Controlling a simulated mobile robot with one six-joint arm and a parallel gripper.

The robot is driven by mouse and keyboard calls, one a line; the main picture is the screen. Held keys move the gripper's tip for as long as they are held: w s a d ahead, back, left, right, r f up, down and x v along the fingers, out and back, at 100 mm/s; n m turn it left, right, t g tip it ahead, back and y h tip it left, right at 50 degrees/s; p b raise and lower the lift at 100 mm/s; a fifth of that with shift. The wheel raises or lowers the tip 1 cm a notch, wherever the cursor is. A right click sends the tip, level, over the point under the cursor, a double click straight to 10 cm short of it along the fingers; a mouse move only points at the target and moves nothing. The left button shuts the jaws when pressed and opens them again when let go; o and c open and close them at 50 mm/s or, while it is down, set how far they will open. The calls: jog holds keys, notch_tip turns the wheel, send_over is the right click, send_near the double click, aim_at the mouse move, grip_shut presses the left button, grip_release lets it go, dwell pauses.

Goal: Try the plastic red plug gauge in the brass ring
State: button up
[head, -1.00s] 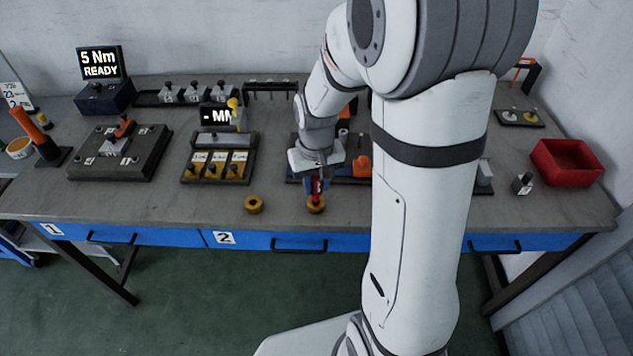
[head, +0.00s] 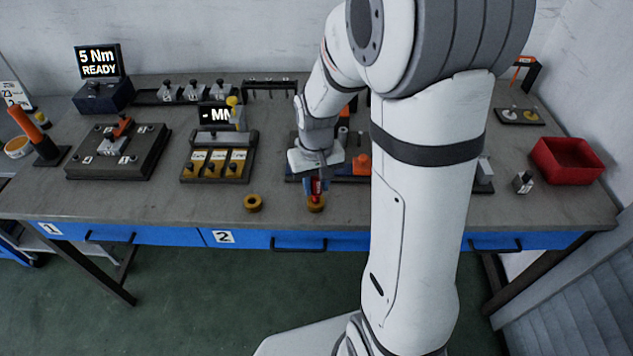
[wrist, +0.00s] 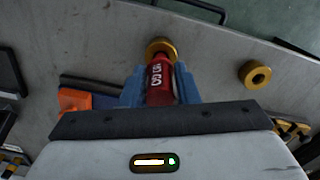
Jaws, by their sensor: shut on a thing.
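The red plug gauge (wrist: 159,82) is held between the blue fingers of my gripper (wrist: 160,88) in the wrist view, with white lettering on its side. A brass ring (wrist: 161,46) lies right at the gauge's far end. In the head view my gripper (head: 316,186) points down with the red gauge (head: 316,188) over this brass ring (head: 316,205) near the table's front edge. The ring's bore is hidden by the gauge, so I cannot tell how deep the tip sits. A second brass ring (head: 253,203) lies to the left, also in the wrist view (wrist: 255,74).
A gauge rack with yellow labels (head: 217,170) stands behind left, and a dark fixture block (head: 118,152) is further left. A red bin (head: 566,160) and a small grey part (head: 522,183) are at the right. The table front around the rings is clear.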

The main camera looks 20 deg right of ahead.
jog(key=shift+f+b, duration=0.95)
jog(key=shift+f, duration=0.3)
dwell(0.8)
jog(key=shift+r, duration=0.2)
dwell(0.5)
jog(key=shift+r+p, duration=1.2)
jog(key=shift+r, duration=0.2)
jog(key=shift+r, duration=0.15)
jog(key=shift+r+p, duration=1.95)
jog(key=shift+r, duration=0.5)
